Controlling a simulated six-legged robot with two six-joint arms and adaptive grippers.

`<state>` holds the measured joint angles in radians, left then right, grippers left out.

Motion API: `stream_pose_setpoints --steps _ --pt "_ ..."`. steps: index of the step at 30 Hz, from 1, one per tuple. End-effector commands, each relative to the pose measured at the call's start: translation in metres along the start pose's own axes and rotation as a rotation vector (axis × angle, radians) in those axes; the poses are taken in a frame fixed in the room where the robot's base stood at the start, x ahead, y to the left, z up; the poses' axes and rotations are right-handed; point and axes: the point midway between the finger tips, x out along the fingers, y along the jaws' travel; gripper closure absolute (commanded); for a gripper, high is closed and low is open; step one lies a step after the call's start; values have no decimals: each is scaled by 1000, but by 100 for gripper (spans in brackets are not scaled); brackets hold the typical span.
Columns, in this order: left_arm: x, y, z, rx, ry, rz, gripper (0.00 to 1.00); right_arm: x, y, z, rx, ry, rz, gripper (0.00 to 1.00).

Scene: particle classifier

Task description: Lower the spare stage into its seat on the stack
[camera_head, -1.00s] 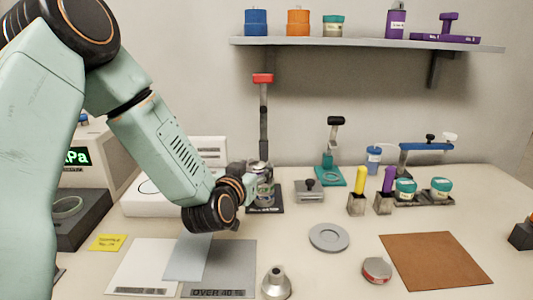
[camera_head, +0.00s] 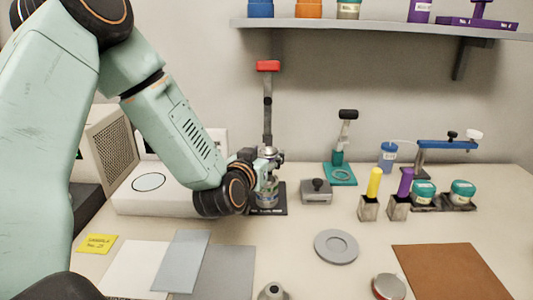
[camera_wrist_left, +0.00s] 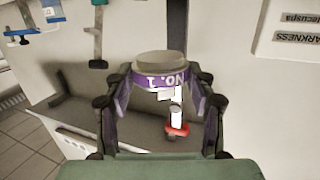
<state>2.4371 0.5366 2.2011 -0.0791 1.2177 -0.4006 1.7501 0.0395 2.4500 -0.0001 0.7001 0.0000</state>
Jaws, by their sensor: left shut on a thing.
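My left gripper (camera_head: 270,160) is shut on the spare stage, a grey round piece with a purple band reading "NO. 1" upside down in the left wrist view (camera_wrist_left: 160,64). In the head view the held stage is small and mostly hidden by the fingers. The stack (camera_head: 268,191) stands on a black base (camera_head: 268,211) in front of a post with a red handle (camera_head: 268,66). The gripper is at the top of the stack. I cannot tell whether the stage touches it or is apart. My right gripper is not in view.
A white box (camera_head: 150,190) stands left of the stack, close to my arm. A grey block with a black knob (camera_head: 316,194) is just right of it. A grey ring plate (camera_head: 336,247) lies in front. A wall shelf (camera_head: 390,27) is above. Table between ring plate and base is clear.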

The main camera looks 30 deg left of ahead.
Motion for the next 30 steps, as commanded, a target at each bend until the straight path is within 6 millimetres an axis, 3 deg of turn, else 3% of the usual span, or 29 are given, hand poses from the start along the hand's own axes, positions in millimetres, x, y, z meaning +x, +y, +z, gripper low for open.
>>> stream_pose_setpoints --steps 19,30 --pt "6 1 41 -1 2 0 81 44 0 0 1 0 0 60" --pt "9 1 45 0 2 0 81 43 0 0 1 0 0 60"
